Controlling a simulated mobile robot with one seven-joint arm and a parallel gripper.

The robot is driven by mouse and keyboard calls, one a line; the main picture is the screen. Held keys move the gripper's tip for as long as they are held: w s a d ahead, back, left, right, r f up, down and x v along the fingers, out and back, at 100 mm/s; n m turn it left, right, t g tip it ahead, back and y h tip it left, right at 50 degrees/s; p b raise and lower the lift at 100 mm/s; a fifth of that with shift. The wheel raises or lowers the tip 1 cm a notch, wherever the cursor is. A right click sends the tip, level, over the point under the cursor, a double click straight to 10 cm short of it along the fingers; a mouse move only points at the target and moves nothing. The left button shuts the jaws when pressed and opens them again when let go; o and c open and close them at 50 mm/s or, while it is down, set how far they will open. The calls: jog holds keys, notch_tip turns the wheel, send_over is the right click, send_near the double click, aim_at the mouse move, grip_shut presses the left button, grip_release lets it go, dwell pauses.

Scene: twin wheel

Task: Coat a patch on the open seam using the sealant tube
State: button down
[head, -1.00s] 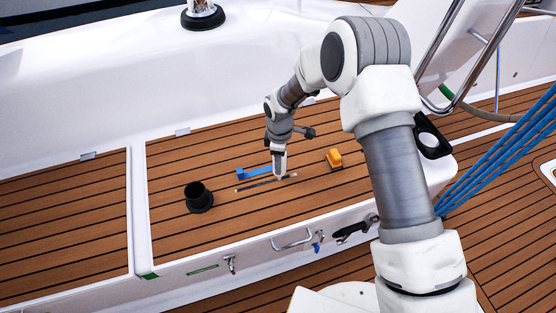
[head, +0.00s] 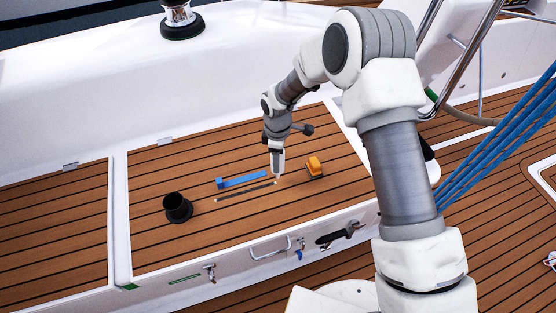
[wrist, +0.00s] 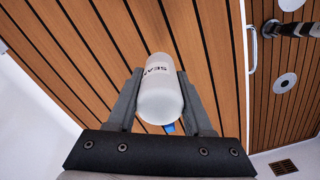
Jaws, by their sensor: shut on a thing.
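The sealant tube (wrist: 160,97) is white with dark lettering partly readable as "SEA". My gripper (wrist: 160,82) is shut on it, one finger on each side in the wrist view. In the head view, my gripper (head: 276,150) holds the tube (head: 277,164) roughly upright, pointing down. The open seam (head: 243,192) is a dark narrow strip in the teak deck panel. The tube's lower end is near the seam's right end; I cannot tell whether it touches the deck.
A blue long tool (head: 242,181) lies just behind the seam. A black cup-like holder (head: 177,208) stands to the left. Blue ropes (head: 495,142) run at right.

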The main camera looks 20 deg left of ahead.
jog(key=shift+r+p, duration=1.4)
jog(key=shift+r, duration=1.1)
